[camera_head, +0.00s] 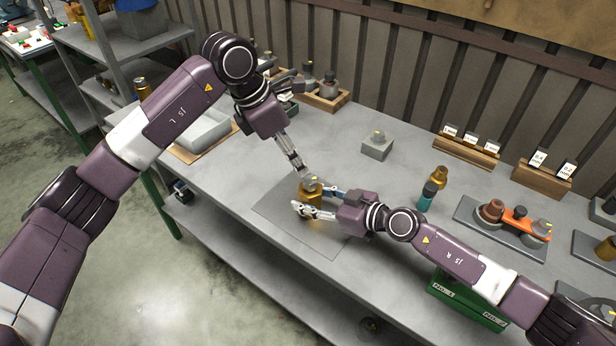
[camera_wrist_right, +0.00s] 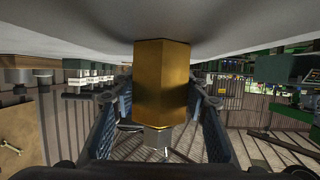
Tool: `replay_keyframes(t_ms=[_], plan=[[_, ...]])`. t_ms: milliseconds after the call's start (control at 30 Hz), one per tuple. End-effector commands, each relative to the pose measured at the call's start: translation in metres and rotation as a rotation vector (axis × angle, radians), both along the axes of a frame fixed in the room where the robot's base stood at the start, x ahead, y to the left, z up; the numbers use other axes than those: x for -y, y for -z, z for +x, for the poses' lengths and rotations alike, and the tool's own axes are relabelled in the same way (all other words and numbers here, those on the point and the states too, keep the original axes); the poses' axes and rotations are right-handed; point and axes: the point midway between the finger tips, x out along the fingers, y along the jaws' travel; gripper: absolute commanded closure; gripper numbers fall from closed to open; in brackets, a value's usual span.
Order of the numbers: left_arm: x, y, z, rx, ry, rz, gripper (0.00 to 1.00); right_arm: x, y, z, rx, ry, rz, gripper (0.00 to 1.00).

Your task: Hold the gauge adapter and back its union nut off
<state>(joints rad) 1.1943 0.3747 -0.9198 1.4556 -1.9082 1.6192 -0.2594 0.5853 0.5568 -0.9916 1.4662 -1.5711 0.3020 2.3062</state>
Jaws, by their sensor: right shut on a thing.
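The gauge adapter (camera_head: 311,196) is a brass hex body standing upright on a dark mat. It also shows in the right wrist view (camera_wrist_right: 162,85), where the picture is upside down. A grey union nut (camera_head: 311,183) with a yellow mark sits on top of it. My right gripper (camera_head: 318,203) comes in low from the right, its fingers on both sides of the brass body and shut on it. My left gripper (camera_head: 305,176) points down at the nut from the upper left. Its fingertips are close to the nut; whether they touch it or are closed is unclear.
A grey block (camera_head: 377,146) stands behind on the bench. A green box (camera_head: 465,300) lies at the front. The mat (camera_head: 285,213) is otherwise clear.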

Motion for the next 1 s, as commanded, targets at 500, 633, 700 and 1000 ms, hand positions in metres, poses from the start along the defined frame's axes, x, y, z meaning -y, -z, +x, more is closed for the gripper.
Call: replay_keyframes(t_ms=[500, 633, 700, 1000], plan=[[0.029, 0.075, 0.013, 0.000, 0.000, 0.000, 0.59, 0.000, 0.000, 0.000, 0.000, 0.001, 0.000, 1.00], [0.029, 0.078, 0.013, 0.001, 0.001, 0.001, 0.59, 0.001, 0.000, 0.000, 0.000, 0.001, 0.000, 1.00], [0.030, 0.078, 0.013, 0.001, 0.001, 0.001, 0.59, 0.001, 0.000, 0.000, 0.000, 0.001, 0.000, 1.00], [0.029, 0.078, 0.013, 0.000, 0.001, 0.000, 0.76, 0.000, 0.000, 0.001, 0.000, 0.001, 0.000, 1.00]])
